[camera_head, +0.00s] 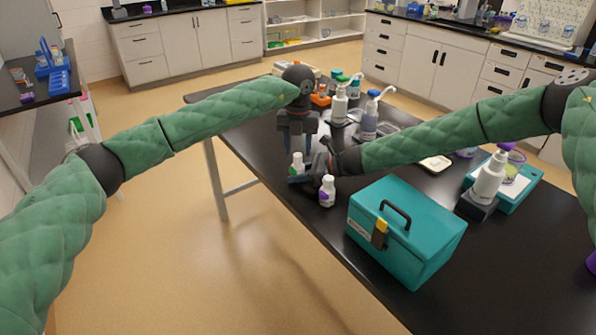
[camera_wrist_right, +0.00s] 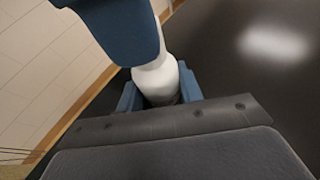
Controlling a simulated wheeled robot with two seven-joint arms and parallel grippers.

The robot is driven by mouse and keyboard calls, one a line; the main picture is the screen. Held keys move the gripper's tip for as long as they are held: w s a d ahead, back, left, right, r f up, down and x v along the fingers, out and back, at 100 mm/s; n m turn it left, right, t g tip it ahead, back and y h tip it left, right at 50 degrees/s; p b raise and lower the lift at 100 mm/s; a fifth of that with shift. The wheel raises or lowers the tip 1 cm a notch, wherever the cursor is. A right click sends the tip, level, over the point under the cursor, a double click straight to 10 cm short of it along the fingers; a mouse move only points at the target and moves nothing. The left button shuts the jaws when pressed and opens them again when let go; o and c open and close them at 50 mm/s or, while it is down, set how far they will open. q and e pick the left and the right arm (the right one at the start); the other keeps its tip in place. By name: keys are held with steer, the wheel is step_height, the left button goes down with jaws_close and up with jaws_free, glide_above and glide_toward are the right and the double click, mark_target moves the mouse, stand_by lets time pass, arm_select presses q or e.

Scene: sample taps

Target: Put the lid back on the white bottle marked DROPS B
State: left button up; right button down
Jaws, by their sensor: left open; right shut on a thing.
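A small white bottle with a green mark (camera_head: 297,165) is near the table's left edge. My right gripper (camera_head: 300,178) comes from the right and is shut on it. In the right wrist view the white bottle (camera_wrist_right: 156,80) sits between the blue fingers. My left gripper (camera_head: 298,145) points down, open, just above the bottle's top. A blue finger, apparently of my left gripper (camera_wrist_right: 115,30), covers part of the bottle's upper end in the wrist view. A second white bottle with a purple mark (camera_head: 327,190) stands at the table edge. I cannot read either label, and I cannot make out a separate lid.
A teal case (camera_head: 405,240) stands in front on the black table (camera_head: 490,270). A white pump bottle (camera_head: 490,175) is at the right. Bare table lies right of the case.

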arm_select(q)
steer(key=shift+f, duration=1.45)
jaws_close()
steer(key=shift+o, duration=0.4)
jaws_free()
steer(key=shift+r, duration=0.1)
steer(key=shift+r, duration=2.2)
steer(key=o, duration=0.5)
steer(key=shift+o, duration=0.2)
steer(key=shift+r, duration=0.1)
